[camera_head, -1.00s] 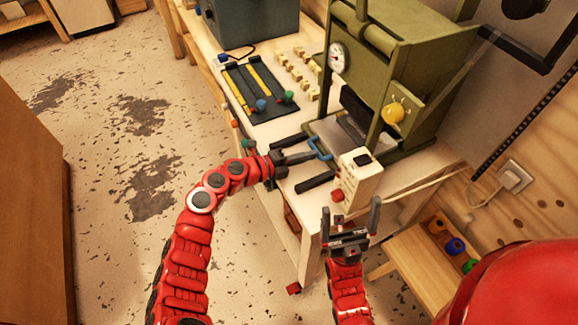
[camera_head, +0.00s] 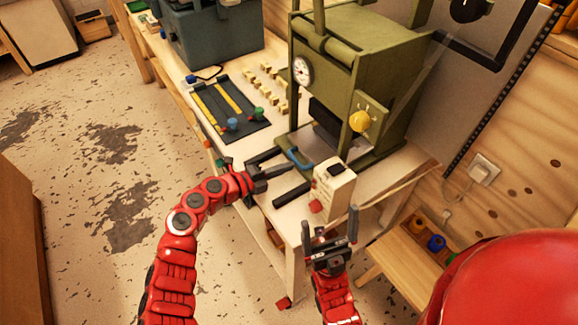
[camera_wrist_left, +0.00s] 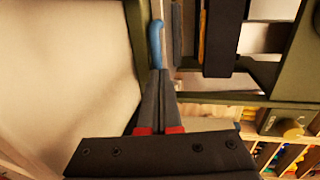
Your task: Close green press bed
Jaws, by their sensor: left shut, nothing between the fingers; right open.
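The olive-green press (camera_head: 350,75) stands on the white-topped bench, with a round gauge and a yellow knob on its front. Its bed (camera_head: 322,142) sits low in the opening, with a blue handle (camera_head: 298,158) on its front. My right gripper (camera_head: 330,228) is open and empty, in front of the bench.
A cream control box (camera_head: 333,188) with a red button stands close right of the handle. A dark tray with yellow strips (camera_head: 228,105) and several small blocks lie left of the press. A blue-grey machine (camera_head: 210,40) stands behind. A low wooden stand (camera_head: 400,262) is at right.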

